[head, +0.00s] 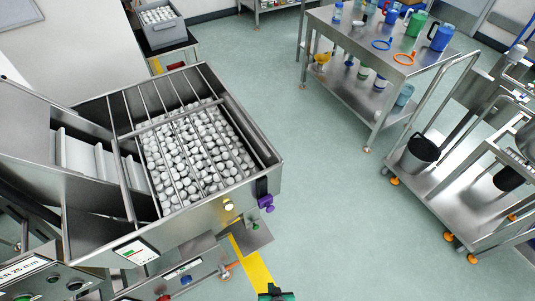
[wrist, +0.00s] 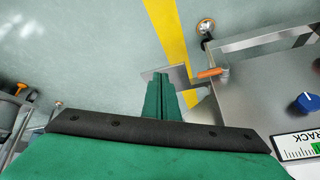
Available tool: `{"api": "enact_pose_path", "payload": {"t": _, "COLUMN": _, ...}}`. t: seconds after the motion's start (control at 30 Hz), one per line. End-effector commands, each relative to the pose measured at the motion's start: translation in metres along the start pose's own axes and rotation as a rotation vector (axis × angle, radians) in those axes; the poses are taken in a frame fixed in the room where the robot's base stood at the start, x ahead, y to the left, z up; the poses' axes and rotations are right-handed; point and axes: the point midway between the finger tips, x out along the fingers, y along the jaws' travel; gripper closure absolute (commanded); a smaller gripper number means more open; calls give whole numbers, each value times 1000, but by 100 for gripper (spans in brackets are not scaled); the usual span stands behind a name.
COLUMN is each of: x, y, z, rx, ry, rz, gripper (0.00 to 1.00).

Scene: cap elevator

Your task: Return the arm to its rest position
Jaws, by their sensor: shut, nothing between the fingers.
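My gripper (head: 277,293) shows only in part at the bottom edge of the head view, as a green and black piece right of the yellow floor stripe. In the wrist view its green fingers (wrist: 158,97) are together and hold nothing. They are over the floor, left of the steel machine in that view and apart from it. The rest of my arm is out of the head view.
The steel cap hopper (head: 193,150) with white caps fills the left. Its panel has a blue knob (wrist: 305,102). A cart (head: 365,65) with bottles and jugs and a trolley (head: 470,190) stand right. Green floor (head: 325,200) between is clear.

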Motion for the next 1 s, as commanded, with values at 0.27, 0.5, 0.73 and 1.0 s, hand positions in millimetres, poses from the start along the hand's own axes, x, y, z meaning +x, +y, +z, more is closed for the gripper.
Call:
{"api": "enact_pose_path", "payload": {"t": 0.27, "x": -104, "y": -8, "z": -9, "rx": -27, "ry": 229, "rz": 111, "gripper": 100}}
{"api": "enact_pose_path", "payload": {"t": 0.5, "x": -214, "y": -26, "z": -44, "rx": -44, "ry": 453, "rz": 155, "gripper": 100}}
{"api": "enact_pose_path", "payload": {"t": 0.73, "x": -326, "y": -52, "z": -90, "rx": -58, "ry": 668, "rz": 147, "gripper": 100}}
{"api": "enact_pose_path", "payload": {"t": 1.0, "x": -396, "y": -69, "z": -124, "rx": -67, "ry": 803, "rz": 122, "gripper": 100}}
